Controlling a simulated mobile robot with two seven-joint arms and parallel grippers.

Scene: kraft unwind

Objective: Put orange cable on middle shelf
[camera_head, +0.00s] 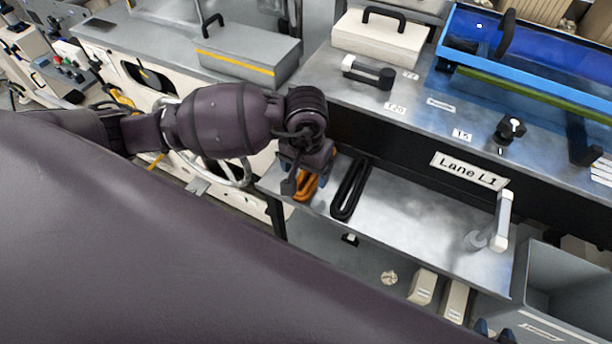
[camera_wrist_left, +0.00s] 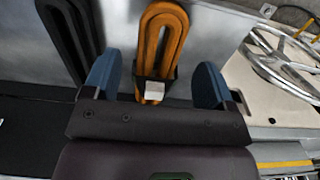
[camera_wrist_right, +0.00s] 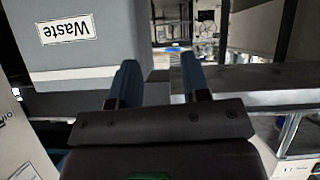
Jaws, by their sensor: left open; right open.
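The orange cable (camera_head: 305,188), a long folded loop, lies at the left end of a metal shelf (camera_head: 420,222) below the Lane L1 sign. My left gripper (camera_head: 307,160) is above it and hides part of it. In the left wrist view the orange cable (camera_wrist_left: 152,45) runs between the two blue fingers of my left gripper (camera_wrist_left: 155,85). They are open, with a gap on each side of it. A white tag sits at its near end. My right gripper (camera_wrist_right: 160,80) is open and empty; its fingertips show at the bottom of the head view (camera_head: 493,330).
A black cable loop (camera_head: 350,188) lies just right of the orange one. A white handle (camera_head: 495,225) stands at the shelf's right end. A grey bin (camera_head: 565,280) is at the right, and a grey Waste box (camera_wrist_right: 85,45) is near my right gripper. The shelf's middle is clear.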

